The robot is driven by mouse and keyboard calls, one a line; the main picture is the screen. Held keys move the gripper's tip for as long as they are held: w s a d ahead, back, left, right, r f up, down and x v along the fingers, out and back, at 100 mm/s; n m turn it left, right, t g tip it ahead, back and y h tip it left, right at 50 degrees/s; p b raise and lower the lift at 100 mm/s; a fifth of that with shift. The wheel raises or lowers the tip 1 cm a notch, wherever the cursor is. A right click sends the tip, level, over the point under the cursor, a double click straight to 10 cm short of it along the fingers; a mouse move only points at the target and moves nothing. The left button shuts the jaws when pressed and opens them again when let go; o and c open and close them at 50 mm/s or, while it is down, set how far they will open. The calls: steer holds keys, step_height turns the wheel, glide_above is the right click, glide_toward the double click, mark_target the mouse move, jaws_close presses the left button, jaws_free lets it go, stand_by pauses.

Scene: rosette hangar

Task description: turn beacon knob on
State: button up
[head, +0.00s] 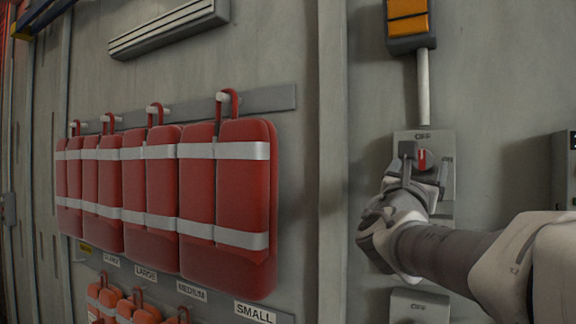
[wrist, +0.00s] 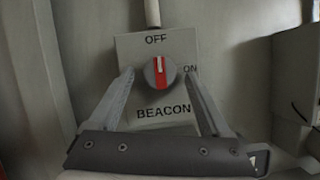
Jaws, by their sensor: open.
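The beacon knob (wrist: 160,72) is a round grey dial with a red bar and a white mark at its top, which points up towards OFF. It sits on a grey panel (wrist: 183,44) marked OFF above, ON at the right and BEACON below. In the head view the red knob (head: 423,160) shows at my gripper's end. My gripper (wrist: 160,78) is open, with one finger on each side of the knob in the wrist view. I cannot tell whether the fingers touch it. In the head view my gripper (head: 421,166) partly hides the panel (head: 436,138).
An orange beacon light (head: 407,18) is above the panel, joined by a conduit (head: 423,88). A second panel (head: 420,304) marked OFF is below. A dark box (head: 564,170) is at the right. Red life vests (head: 247,185) hang on a rail at the left.

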jaws_close()
stand_by(0.3)
